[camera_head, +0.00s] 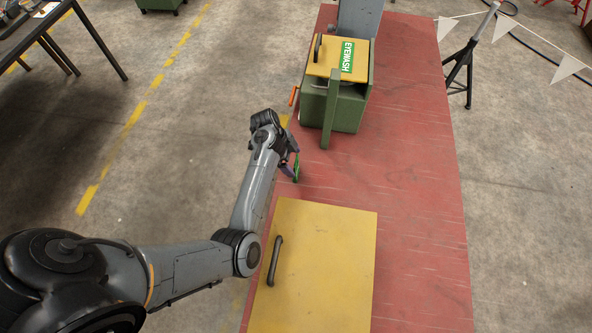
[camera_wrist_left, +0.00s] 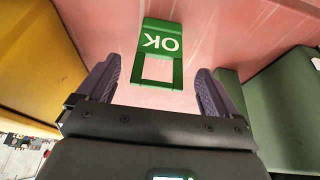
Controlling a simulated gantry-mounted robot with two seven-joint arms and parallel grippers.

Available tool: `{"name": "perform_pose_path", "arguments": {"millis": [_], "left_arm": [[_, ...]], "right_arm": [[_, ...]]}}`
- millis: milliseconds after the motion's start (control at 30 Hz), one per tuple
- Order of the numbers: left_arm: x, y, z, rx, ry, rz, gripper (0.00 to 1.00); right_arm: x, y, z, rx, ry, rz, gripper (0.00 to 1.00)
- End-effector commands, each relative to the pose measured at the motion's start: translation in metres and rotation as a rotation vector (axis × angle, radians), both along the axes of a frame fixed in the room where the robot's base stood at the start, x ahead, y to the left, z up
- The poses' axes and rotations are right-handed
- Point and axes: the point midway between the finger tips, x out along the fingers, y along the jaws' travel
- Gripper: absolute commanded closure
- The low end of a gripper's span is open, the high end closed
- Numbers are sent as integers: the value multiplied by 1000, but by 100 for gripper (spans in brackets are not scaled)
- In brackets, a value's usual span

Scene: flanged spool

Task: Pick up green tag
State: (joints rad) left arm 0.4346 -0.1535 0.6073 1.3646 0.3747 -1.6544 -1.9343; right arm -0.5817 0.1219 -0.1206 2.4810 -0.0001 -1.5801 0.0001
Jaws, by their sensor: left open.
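The green tag (camera_wrist_left: 163,40) lies on the red tabletop in the left wrist view. It has a white "OK", upside down here, and an open rectangular frame at its near end. My left gripper (camera_wrist_left: 158,88) is open, with one purple finger on each side of the tag's framed end and nothing between them touching visibly. In the head view the left gripper (camera_head: 289,170) is low at the table's left side, and a green sliver of the tag (camera_head: 296,166) shows beside it, mostly hidden. My right gripper is not in view.
A yellow panel (camera_head: 325,270) with a dark handle (camera_head: 273,260) is in front. The red table (camera_head: 420,190) is clear to the right.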

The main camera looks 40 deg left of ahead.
Motion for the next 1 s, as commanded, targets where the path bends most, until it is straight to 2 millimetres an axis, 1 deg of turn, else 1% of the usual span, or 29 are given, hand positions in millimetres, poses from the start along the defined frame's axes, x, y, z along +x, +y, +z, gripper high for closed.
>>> {"name": "perform_pose_path", "arguments": {"millis": [200, 300, 433, 633, 667, 1000], "left_arm": [[4, -10, -27, -4, 1, 0, 6], [6, -13, -36, -3, 1, -1, 6], [7, -14, -41, -1, 0, 0, 6], [7, -14, -42, -1, 0, 0, 6], [7, -14, -42, -1, 0, 0, 8], [7, -14, -41, -1, 0, 0, 60]], "right_arm": [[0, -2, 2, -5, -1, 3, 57], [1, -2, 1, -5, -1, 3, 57], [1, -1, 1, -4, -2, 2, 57], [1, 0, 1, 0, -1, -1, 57], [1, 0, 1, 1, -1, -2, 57], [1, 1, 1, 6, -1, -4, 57]]}}
